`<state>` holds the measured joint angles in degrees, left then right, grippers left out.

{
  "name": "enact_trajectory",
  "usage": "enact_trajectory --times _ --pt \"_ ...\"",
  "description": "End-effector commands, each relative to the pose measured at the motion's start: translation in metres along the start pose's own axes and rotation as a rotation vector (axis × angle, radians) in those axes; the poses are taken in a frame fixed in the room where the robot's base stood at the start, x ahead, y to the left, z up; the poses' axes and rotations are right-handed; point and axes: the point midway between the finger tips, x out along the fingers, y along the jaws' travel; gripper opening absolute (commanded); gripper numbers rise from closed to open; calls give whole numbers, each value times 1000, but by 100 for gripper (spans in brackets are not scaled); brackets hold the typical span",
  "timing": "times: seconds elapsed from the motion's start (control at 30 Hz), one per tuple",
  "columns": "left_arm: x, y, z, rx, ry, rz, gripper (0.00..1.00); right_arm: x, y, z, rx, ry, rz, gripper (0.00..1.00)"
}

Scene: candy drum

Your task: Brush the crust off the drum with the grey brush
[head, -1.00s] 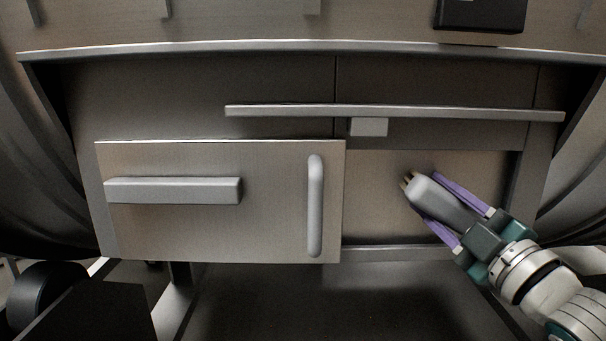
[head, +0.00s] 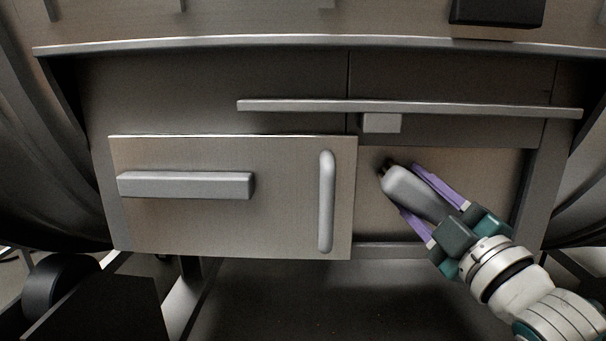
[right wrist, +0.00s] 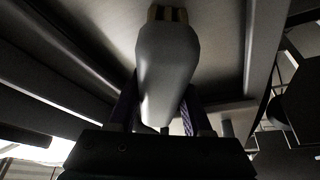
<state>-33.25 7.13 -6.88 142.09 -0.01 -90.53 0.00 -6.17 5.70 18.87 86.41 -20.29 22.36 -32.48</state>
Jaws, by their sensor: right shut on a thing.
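My right gripper (head: 419,205) has purple fingers and is shut on the grey brush (head: 408,190). The brush points up and left, its short bristle end toward the opening to the right of the sliding panel. In the right wrist view the grey brush (right wrist: 168,65) stands between my fingers, with tan bristles at its far end. The surface behind it, seen through the opening (head: 478,170), is plain brownish metal; I cannot tell whether this is the drum or whether crust is on it. Whether the bristles touch it is unclear. My left gripper is not in view.
A metal panel (head: 285,225) with a vertical handle (head: 326,202) and a horizontal bar (head: 186,185) covers the left part. A long rail (head: 410,106) with a small block (head: 381,123) runs above the opening. A frame edge (head: 525,200) bounds the opening's right side.

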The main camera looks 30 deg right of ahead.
Motion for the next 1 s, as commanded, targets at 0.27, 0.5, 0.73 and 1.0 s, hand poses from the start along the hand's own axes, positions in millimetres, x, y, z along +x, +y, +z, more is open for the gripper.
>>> enact_trajectory --times 0.27,0.5,0.73,1.0 --pt "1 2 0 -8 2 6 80 -33 -13 -3 3 -10 -4 0" --pt "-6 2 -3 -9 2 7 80 -53 -12 -11 3 -11 -3 0" --pt "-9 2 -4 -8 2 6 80 -55 -10 -12 1 -11 -3 0" --pt "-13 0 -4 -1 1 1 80 -61 -9 -15 2 -13 -6 0"
